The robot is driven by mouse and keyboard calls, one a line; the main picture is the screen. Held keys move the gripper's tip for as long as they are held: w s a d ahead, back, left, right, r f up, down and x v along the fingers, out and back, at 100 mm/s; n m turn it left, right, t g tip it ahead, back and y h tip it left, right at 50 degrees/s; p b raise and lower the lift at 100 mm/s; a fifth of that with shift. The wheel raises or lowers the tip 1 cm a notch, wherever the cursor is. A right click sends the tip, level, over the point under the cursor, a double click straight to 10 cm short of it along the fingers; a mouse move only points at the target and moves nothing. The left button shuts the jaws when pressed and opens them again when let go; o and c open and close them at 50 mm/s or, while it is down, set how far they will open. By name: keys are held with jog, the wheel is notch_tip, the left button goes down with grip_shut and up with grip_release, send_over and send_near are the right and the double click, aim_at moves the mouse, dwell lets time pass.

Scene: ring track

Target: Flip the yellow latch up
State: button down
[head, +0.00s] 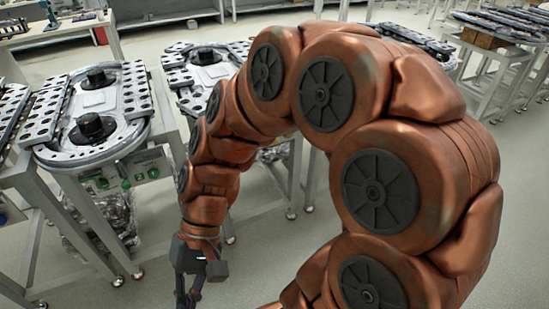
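I cannot make out a yellow latch in the head view. My gripper (188,297) hangs at the end of my copper-coloured arm, low in the picture and left of centre. It points down over the open floor, apart from the tables. Its dark fingers are small and partly cut off near the lower edge, so I cannot tell whether they are open or shut. Nothing is visibly held. My arm covers much of the middle and right of the view.
A ring track table (75,160) with two black round hubs stands at the left. Its front panel (148,166) carries green controls. A second track table (207,73) stands behind my arm. More tables (505,30) stand at the back right. Grey floor (130,292) is clear around my gripper.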

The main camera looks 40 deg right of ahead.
jog(key=w+a+m+t+y+b, duration=0.2)
jog(key=w+m+t+y+b, duration=0.4)
jog(key=w+y, duration=0.65)
jog(key=w+d+f+m+t+h+b, duration=0.3)
jog(key=w+d+m+t+h+b, duration=0.15)
jog(key=w+d+m+t, duration=1)
jog(key=w+d+f+m+t+h+b, duration=0.15)
jog(key=d+f+m+h, duration=0.25)
jog(key=d, duration=0.4)
jog(key=w+d+f+m+t+h+b, duration=0.1)
jog(key=d+f+m+t+h, duration=0.3)
jog(key=d, duration=0.3)
jog(key=w+d+f+m+t+h+b, duration=0.1)
jog(key=w+d+f+m+h, duration=0.15)
jog(key=d+m+h, duration=0.4)
jog(key=s+d+f+m+g+h+b, duration=0.1)
jog(key=s+d+f+m+g+h, duration=0.1)
jog(key=d+f, duration=0.4)
jog(key=s+d+f+m+g+h+b, duration=0.1)
jog(key=s+d+f+m+h, duration=0.3)
jog(key=d+f+h, duration=0.3)
jog(key=d, duration=0.3)
jog(key=shift+s+d+g+b, duration=0.15)
jog(key=shift+g+b, duration=0.15)
jog(key=shift+g, duration=0.1)
jog(key=shift+w+d+f+b, duration=0.1)
jog(key=shift+w+f+b, duration=0.1)
jog(key=shift+b, duration=0.6)
